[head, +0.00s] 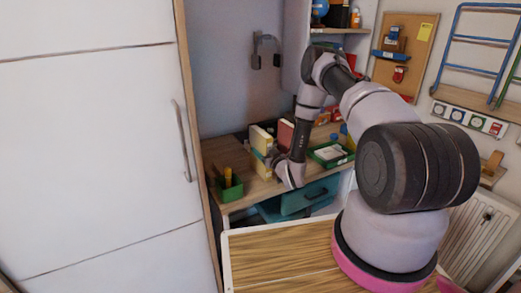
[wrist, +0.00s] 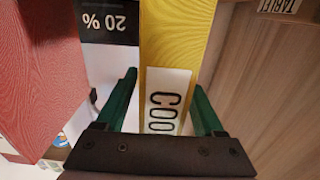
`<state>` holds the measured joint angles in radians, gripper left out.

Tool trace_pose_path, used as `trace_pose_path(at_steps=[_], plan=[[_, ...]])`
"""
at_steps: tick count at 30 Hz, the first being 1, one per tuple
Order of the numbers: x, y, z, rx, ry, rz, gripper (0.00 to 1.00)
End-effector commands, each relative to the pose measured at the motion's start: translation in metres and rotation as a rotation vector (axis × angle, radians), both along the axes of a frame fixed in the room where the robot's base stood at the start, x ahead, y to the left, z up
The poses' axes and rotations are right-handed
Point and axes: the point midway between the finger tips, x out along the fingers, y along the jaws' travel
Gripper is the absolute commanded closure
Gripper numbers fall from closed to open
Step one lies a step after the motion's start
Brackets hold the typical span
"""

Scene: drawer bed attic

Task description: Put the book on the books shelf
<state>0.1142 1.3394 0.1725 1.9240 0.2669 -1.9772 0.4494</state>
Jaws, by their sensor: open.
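A yellow book (wrist: 175,35) with a white label reading "COO" stands between the two green fingers of my gripper (wrist: 165,82) in the wrist view. The fingers are open, one on each side of it, and I cannot tell whether they touch it. In the head view, the cream-yellow book (head: 260,139) stands upright on the wooden desk (head: 232,158), and my gripper is at its lower right, partly hidden by the wrist. A red book (head: 285,133) stands just right of it; it also shows at the left of the wrist view (wrist: 45,75).
A green box (head: 229,189) with a yellow item stands at the desk's left front. A green tray (head: 331,154) lies to the right. A teal drawer (head: 308,196) is under the desk. A tall white cabinet (head: 90,150) fills the left side.

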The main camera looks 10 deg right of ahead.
Motion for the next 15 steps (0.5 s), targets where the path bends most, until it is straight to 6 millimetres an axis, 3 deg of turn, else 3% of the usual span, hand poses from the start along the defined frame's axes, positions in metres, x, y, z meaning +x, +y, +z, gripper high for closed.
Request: trace_pose_path(at_steps=[9, 15], plan=[[-0.065, -0.023, -0.001, 0.004, 0.004, -0.004, 0.3], [-0.093, -0.031, 0.0, 0.001, 0.001, -0.001, 0.3]])
